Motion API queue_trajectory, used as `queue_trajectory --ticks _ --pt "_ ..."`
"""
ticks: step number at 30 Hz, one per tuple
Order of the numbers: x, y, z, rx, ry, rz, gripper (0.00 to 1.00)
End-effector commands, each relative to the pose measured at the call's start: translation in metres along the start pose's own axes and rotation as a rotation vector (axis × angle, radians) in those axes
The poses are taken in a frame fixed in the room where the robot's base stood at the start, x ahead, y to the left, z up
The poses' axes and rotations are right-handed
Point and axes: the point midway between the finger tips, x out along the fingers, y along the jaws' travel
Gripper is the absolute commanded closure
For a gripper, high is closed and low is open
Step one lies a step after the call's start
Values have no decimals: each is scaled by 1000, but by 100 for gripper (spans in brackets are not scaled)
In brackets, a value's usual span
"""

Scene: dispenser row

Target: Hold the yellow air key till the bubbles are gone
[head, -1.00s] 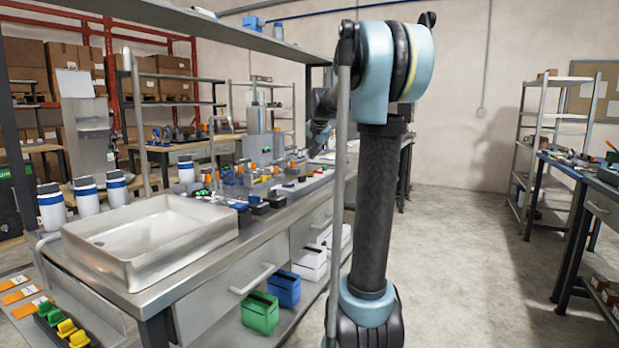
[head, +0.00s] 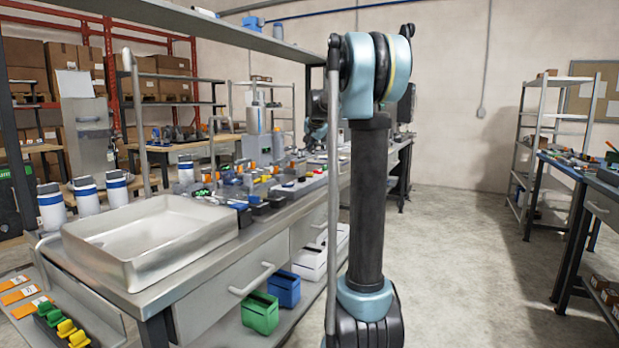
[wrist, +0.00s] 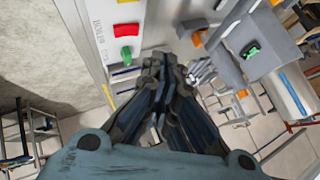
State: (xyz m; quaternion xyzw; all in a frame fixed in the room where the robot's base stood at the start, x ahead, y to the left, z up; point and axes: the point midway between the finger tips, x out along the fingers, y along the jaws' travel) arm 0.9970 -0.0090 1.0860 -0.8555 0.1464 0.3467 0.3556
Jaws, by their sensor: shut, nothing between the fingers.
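My gripper (wrist: 157,68) is shut and empty in the wrist view, its dark fingertips over a pale panel (wrist: 165,20). The panel carries a red key (wrist: 127,30) and a green key (wrist: 124,55), left of the fingertips. I cannot make out the yellow air key for certain; part of the panel is hidden behind my fingers. I cannot tell whether the fingertips touch anything. No bubbles can be made out. In the head view my arm hides much of the far end of the bench.
A steel sink (head: 150,240) fills the near end of the bench, with white bottles (head: 87,196) behind it. In the wrist view a grey box with a green button (wrist: 250,50) and a white cylinder (wrist: 288,90) stand to the right. Open floor (head: 470,270) lies right of the bench.

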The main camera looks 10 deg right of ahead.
Motion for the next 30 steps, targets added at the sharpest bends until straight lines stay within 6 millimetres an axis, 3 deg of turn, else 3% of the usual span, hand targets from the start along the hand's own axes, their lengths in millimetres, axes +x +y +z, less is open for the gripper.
queue_trajectory --ticks 15,30 --pt "42 30 30 0 0 0 100" --pt "52 38 38 0 0 0 100"
